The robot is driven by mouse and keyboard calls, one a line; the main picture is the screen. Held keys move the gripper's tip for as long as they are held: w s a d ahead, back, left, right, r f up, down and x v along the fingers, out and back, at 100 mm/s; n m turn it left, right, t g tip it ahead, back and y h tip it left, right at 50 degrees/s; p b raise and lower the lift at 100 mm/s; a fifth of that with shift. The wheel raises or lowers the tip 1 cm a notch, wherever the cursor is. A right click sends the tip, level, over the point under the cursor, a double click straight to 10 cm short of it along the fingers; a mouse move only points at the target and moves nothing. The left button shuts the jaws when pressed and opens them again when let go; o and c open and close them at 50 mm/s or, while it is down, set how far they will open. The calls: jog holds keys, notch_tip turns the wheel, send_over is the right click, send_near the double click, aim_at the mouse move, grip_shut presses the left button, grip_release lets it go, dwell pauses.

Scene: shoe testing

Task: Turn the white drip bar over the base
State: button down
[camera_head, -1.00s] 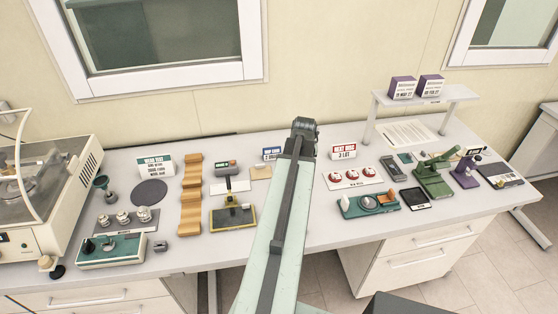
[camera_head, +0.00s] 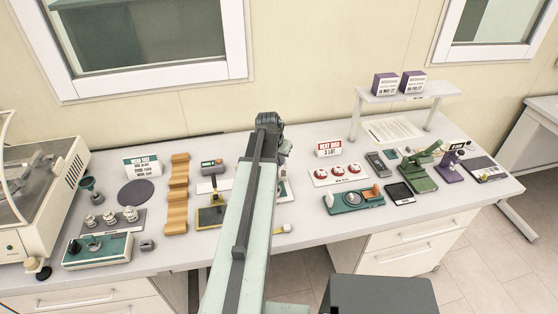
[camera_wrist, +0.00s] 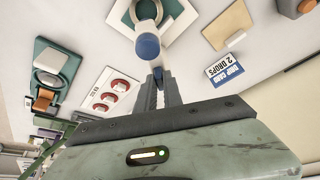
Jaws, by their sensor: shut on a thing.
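In the head view, my arm hides most of the base (camera_head: 286,191) and the bar. My gripper's fingertips cannot be made out there.
A drip card (camera_wrist: 224,71) lies near the base. A tray with red-topped round pieces (camera_head: 341,175) and a teal device (camera_head: 353,200) are to the right. A yellow-edged tray (camera_head: 211,217) and a wooden stepped piece (camera_head: 177,195) are left. A small pale piece (camera_head: 283,229) lies near the front edge.

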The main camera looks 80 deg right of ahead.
jog(key=shift+w+d, duration=0.1)
jog(key=shift+d, duration=0.1)
jog(key=c, duration=1.5)
grip_release()
jog(key=p+v, duration=0.7)
jog(key=shift+a+r, duration=0.25)
jog(key=shift+r, duration=0.1)
